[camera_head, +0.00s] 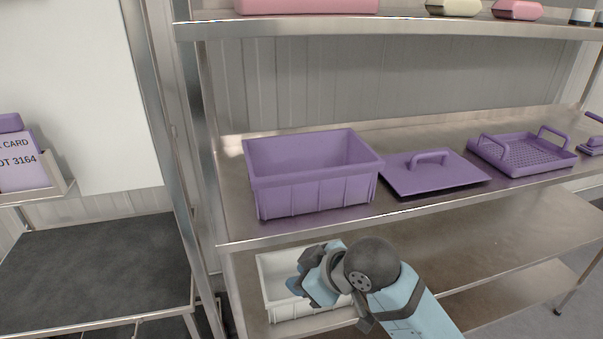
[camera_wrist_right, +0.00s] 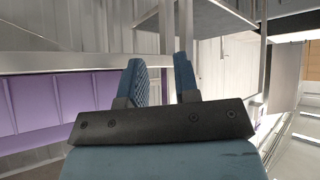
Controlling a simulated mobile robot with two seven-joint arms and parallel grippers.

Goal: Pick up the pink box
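A long pink box (camera_head: 305,5) lies on the upper shelf, cut off by the top edge of the head view. A smaller pink piece (camera_head: 517,9) with sloped sides sits on the same shelf further right. I cannot tell which one the task means. My right gripper (camera_head: 312,283) is well below that shelf, in front of the white bin and under the purple bin. In the right wrist view its two blue fingers (camera_wrist_right: 159,75) stand apart with nothing between them. My left gripper is not in view.
The middle shelf holds a purple bin (camera_head: 315,190), a purple lid (camera_head: 433,172) and a purple basket (camera_head: 522,153). A white bin (camera_head: 277,267) is on the shelf below. A steel post (camera_head: 165,130) and a dark table (camera_head: 95,270) stand left. A cream piece (camera_head: 452,7) is up top.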

